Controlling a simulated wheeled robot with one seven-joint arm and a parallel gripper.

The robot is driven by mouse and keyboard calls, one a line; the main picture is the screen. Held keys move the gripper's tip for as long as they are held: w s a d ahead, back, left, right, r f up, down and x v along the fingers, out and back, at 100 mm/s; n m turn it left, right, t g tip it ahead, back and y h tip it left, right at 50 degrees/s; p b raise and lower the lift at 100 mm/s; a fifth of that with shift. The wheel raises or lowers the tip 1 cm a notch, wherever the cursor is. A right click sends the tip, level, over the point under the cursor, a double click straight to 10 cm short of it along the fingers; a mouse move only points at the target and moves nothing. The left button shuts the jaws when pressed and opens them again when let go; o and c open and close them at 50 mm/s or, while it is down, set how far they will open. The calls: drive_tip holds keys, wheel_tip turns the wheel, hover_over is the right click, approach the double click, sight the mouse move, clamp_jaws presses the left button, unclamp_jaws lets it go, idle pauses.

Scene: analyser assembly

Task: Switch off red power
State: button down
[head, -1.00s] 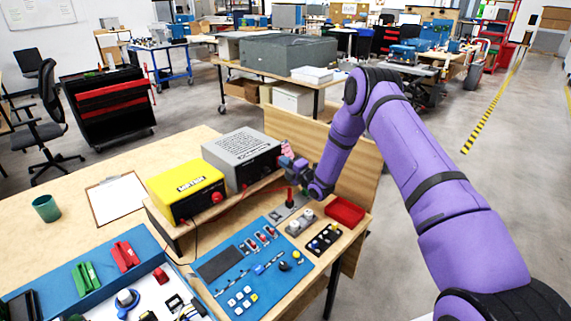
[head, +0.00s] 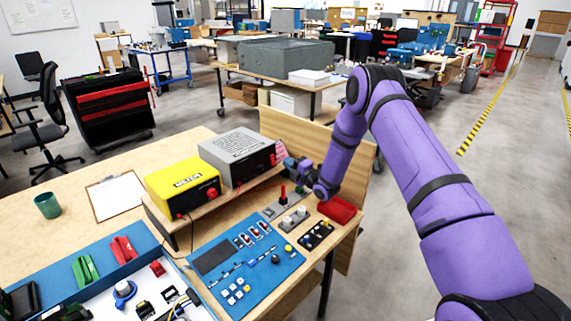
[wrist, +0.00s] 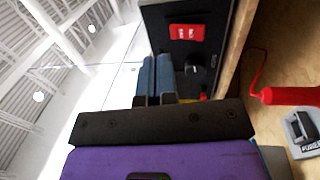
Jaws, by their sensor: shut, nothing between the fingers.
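A red-handled lever (head: 283,191) stands upright on a grey plate on the workbench.
A yellow meter box (head: 183,186) stands left of the grey box. A blue control panel (head: 235,275), a black button block (head: 317,235) and a red tray (head: 337,210) lie in front. A wooden board (head: 345,185) rises behind my arm.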

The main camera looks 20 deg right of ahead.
drive_tip(key=s+d+r, duration=0.2)
drive_tip(key=s+d, duration=0.2)
drive_tip(key=s, duration=0.2)
drive_tip(key=shift+s, duration=0.4)
